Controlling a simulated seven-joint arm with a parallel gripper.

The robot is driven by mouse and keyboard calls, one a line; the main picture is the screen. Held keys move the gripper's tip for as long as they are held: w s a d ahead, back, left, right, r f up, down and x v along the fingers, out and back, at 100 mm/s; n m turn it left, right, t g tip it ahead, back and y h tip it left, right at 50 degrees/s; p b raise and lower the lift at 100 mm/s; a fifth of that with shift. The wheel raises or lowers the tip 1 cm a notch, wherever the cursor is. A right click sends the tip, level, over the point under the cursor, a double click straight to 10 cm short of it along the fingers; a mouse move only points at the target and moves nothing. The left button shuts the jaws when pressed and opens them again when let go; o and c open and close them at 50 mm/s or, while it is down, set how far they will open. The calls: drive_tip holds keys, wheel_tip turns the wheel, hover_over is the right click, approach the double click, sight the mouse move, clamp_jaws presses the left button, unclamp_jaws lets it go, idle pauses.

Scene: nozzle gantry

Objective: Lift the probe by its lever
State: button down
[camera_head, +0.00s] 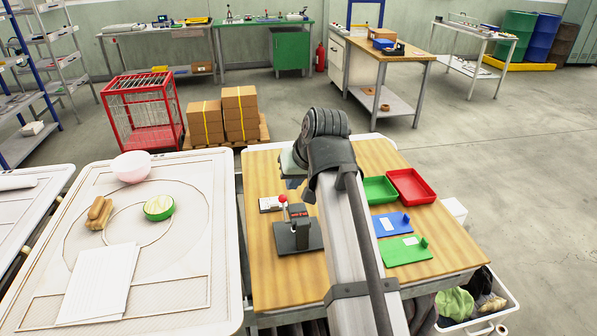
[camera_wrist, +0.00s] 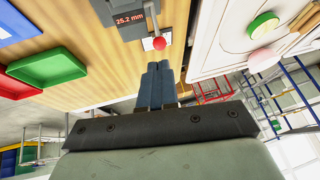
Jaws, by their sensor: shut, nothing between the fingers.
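The gauge (camera_head: 298,236) with a dark base stands on the wooden bench, left of my arm in the head view. Its lever ends in a red ball knob (camera_head: 283,199), which also shows in the wrist view (camera_wrist: 159,43). A display (camera_wrist: 130,19) on the gauge reads 25.2 mm in red. My gripper (camera_wrist: 158,66) is shut and empty, its fingertips just below the red knob in the wrist picture, with a small apparent gap. In the head view my arm partly covers the gripper, and the fingertips are hard to make out. I cannot make out the probe tip.
A green tray (camera_head: 379,190), a red tray (camera_head: 411,186), a blue plate (camera_head: 391,224) and a green plate (camera_head: 404,251) lie right of my arm. A white table (camera_head: 185,290) with a bowl stands left. The bench front left of the gauge is clear.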

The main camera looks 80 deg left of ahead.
sight(284, 200)
drive_tip(key=x, duration=0.6)
drive_tip(key=shift+s+a+f, duration=0.1)
drive_tip(key=shift+f, duration=0.2)
drive_tip(key=shift+a+f, duration=0.65)
drive_tip(key=shift+a, duration=0.15)
drive_tip(key=shift+s+d+f, duration=0.1)
drive_tip(key=shift+f, duration=0.1)
drive_tip(key=shift+d, duration=0.7)
drive_tip(key=a+r+v, duration=0.1)
drive_tip(key=a+v, duration=0.1)
drive_tip(key=v, duration=1.2)
drive_tip(key=shift+a+r, duration=0.2)
drive_tip(key=shift+r, duration=0.05)
